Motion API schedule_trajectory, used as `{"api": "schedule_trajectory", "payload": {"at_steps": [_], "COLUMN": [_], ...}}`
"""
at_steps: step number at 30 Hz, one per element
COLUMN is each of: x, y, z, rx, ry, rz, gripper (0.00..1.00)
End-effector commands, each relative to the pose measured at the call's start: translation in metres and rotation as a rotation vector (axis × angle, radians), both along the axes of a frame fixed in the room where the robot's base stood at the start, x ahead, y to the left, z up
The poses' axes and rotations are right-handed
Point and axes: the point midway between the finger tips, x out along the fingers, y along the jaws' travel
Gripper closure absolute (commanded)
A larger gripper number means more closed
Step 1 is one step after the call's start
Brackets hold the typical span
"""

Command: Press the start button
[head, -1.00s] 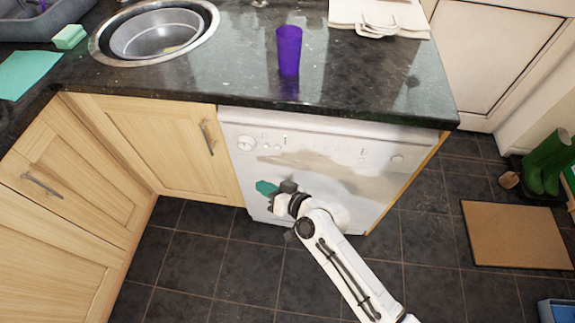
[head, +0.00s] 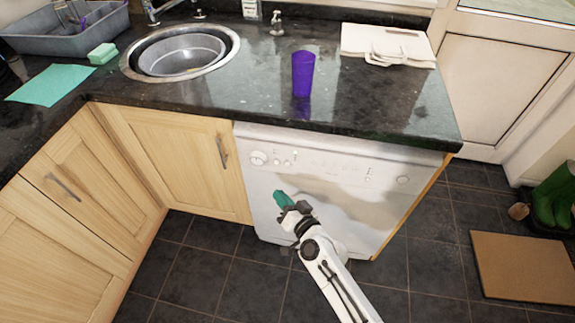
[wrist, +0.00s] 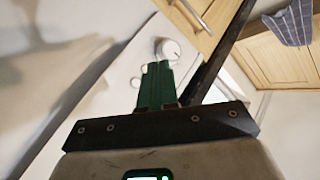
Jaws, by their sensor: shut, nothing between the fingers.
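The white appliance (head: 330,215) stands under the counter, with its control panel along the top of its front. A round dial (head: 258,158) is at the panel's left end, with several small buttons (head: 286,163) beside it. A round button or knob (head: 402,180) is at the right end. I cannot tell which is the start button. My gripper (head: 280,196) has green fingers, shut and empty, in front of the appliance's left half, below the panel. In the wrist view the shut fingers (wrist: 157,85) point towards the dial (wrist: 170,50) and partly hide the small controls.
The dark counter (head: 220,95) overhangs the appliance and carries a purple cup (head: 303,73). Wooden cabinets (head: 180,160) stand to the left. The tiled floor is open on the right, up to a brown mat (head: 525,267).

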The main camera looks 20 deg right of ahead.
Motion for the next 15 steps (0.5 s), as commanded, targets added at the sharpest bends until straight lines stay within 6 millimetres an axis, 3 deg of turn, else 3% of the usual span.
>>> {"api": "schedule_trajectory", "payload": {"at_steps": [15], "x": [0.052], "y": [-0.038], "z": [-0.003], "rx": [0.000], "ry": [-0.002], "rz": [-0.001], "gripper": [1.00]}}
